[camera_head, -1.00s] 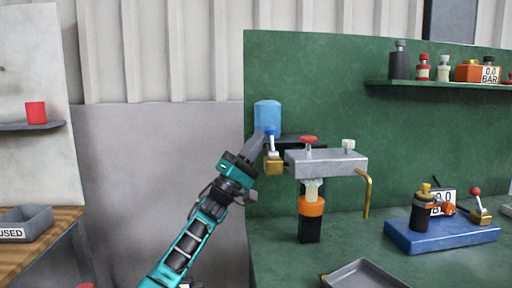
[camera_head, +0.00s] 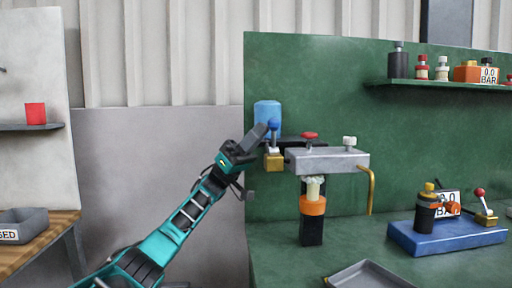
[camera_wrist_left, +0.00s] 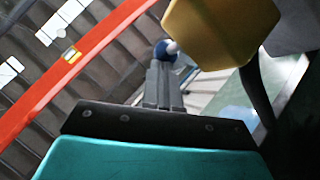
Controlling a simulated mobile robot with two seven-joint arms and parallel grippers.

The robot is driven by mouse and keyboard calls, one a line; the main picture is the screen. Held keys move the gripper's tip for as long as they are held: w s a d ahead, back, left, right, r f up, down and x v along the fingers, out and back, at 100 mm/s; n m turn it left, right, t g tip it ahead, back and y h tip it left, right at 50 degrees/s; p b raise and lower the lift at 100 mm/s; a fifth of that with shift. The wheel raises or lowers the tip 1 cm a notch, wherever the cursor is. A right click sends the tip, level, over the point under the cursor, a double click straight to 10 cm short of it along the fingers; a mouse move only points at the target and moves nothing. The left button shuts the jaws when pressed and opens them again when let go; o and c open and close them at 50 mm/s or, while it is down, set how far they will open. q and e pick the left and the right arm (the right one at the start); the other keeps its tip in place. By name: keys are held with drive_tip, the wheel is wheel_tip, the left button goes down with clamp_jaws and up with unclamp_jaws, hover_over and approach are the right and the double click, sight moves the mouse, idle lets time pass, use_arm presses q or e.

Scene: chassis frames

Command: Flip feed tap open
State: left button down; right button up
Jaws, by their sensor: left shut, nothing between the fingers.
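The tap beside my left gripper has a brass body (camera_head: 274,162) and a lever ending in a blue ball (camera_head: 273,124). It sits at the left end of a grey metal block (camera_head: 327,160). The lever stands roughly upright. My left gripper (camera_head: 261,132) is shut and empty, its tips just left of the blue ball. In the left wrist view the closed fingers (camera_wrist_left: 163,82) point at the blue ball (camera_wrist_left: 165,50), close to it; contact cannot be told. The brass body (camera_wrist_left: 222,30) is at upper right there. My right gripper is not in view.
A blue bottle (camera_head: 267,113) stands behind the tap. A red knob (camera_head: 310,136) and a bent brass spout (camera_head: 371,190) are on the block. A blue base (camera_head: 447,237) with a red-ball lever is at right. A grey tray (camera_head: 368,276) lies in front.

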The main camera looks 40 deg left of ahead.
use_arm(q)
drive_tip(key=m+g, duration=0.1)
drive_tip(key=m+g+p, duration=0.1)
drive_tip(key=m+g, duration=0.1)
drive_tip(key=s+d+m+g, duration=0.1)
drive_tip(key=m+g, duration=0.1)
drive_tip(key=shift+d+r+h, duration=0.1)
drive_tip(key=shift+h, duration=0.2)
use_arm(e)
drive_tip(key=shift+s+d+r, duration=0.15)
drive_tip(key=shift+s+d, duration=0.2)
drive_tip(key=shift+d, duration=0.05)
use_arm(q)
drive_tip(key=b+v, duration=0.3)
drive_tip(key=v, duration=0.4)
drive_tip(key=shift+a+f, duration=0.2)
drive_tip(key=shift+a, duration=0.05)
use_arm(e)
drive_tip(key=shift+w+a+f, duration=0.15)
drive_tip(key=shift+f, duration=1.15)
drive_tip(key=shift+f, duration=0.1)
